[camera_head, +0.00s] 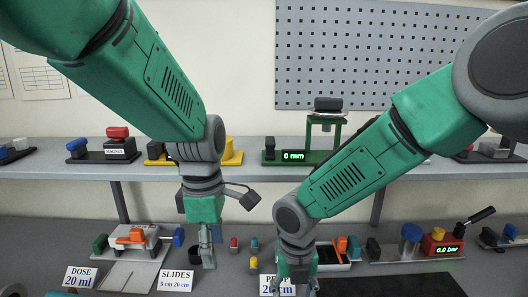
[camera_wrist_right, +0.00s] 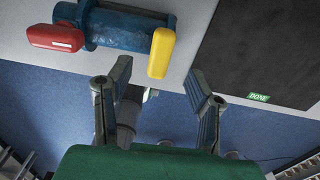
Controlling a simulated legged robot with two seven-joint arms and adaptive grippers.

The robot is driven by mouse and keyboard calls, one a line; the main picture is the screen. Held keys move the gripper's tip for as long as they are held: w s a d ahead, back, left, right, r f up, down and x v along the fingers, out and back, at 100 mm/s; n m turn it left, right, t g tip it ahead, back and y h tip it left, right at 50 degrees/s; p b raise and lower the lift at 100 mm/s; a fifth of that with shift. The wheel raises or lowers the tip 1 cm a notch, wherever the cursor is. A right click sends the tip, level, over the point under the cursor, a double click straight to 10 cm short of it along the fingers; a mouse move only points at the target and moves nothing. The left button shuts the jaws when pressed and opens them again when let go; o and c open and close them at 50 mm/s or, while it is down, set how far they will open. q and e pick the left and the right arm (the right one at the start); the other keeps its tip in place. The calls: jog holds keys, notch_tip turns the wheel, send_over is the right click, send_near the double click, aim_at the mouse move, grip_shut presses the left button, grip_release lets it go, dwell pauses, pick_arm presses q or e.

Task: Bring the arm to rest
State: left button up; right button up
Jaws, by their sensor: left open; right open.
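My left gripper (camera_head: 208,248) hangs pointing down over the table, in front of the shelf, near the SLIDES card (camera_head: 176,281). Its jaws are open and I see nothing held between them. My right gripper (camera_head: 297,284) points down near the bottom edge of the head view and partly covers a card marked 20 cm (camera_head: 274,287). In the right wrist view its two fingers (camera_wrist_right: 161,85) stand wide apart with nothing between them. A blue pipe piece (camera_wrist_right: 130,28) with a red handle (camera_wrist_right: 54,37) and a yellow handle (camera_wrist_right: 162,52) lies beyond the fingertips.
A dark mat (camera_wrist_right: 262,45) marked DONE lies right of the pipe piece. A raised shelf (camera_head: 300,172) carries several devices, including a green gauge reading 0 mm (camera_head: 293,156). A slide tray (camera_head: 130,245) stands at left; a red 0.0 bar gauge (camera_head: 442,247) stands at right.

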notch_tip(320, 180, up, 7)
jog(key=p, duration=0.5)
jog(key=shift+f, duration=0.1)
notch_tip(320, 180, down, 14)
jog(key=b, duration=1.3)
jog(key=shift+r, duration=0.2)
jog(key=shift+r, duration=0.1)
